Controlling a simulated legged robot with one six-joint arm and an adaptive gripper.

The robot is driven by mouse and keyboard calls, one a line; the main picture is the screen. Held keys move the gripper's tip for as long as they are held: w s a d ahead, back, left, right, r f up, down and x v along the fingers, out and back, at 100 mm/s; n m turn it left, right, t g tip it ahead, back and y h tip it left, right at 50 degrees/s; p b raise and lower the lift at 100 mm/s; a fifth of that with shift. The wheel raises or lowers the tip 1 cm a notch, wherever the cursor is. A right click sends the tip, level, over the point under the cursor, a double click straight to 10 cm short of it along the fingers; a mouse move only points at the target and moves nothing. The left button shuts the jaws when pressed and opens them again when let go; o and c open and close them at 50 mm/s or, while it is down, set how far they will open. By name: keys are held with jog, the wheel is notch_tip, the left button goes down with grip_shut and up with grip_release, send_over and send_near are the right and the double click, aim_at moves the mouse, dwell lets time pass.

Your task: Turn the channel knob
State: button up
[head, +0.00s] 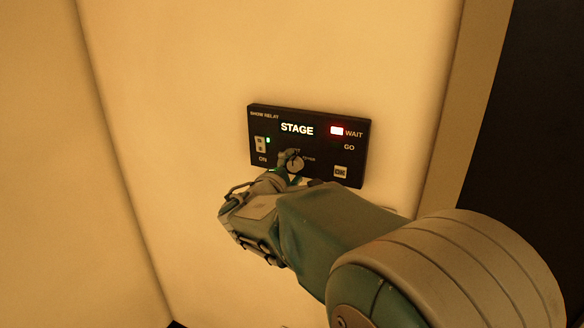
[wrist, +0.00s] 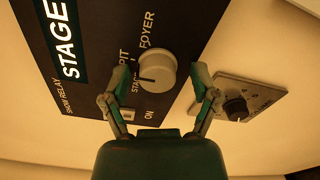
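The channel knob (head: 295,166) is a round grey dial low in the middle of a black wall panel (head: 318,120) headed SHOW RELAY. The panel's display (head: 297,129) reads STAGE. My gripper (wrist: 161,75) is open, with one finger on each side of the knob and a visible gap on both sides. I cannot tell how deep the fingertips reach. In the head view my gripper (head: 288,158) partly covers the knob and its labels.
A separate plate with a black knob (wrist: 237,107) sits near my right finger.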

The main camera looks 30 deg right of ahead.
grip_shut()
jog(key=shift+a, duration=0.15)
jog(key=shift+f+n, duration=0.1)
jog(key=shift+n, duration=0.3)
jog(key=n, duration=0.4)
jog(key=shift+f+n, duration=0.2)
jog(key=shift+n, duration=0.2)
jog(key=n, duration=0.6)
jog(key=shift+s, duration=0.1)
jog(key=shift+n, duration=0.3)
jog(key=shift+o, duration=0.7)
grip_release()
jog(key=shift+r, duration=0.1)
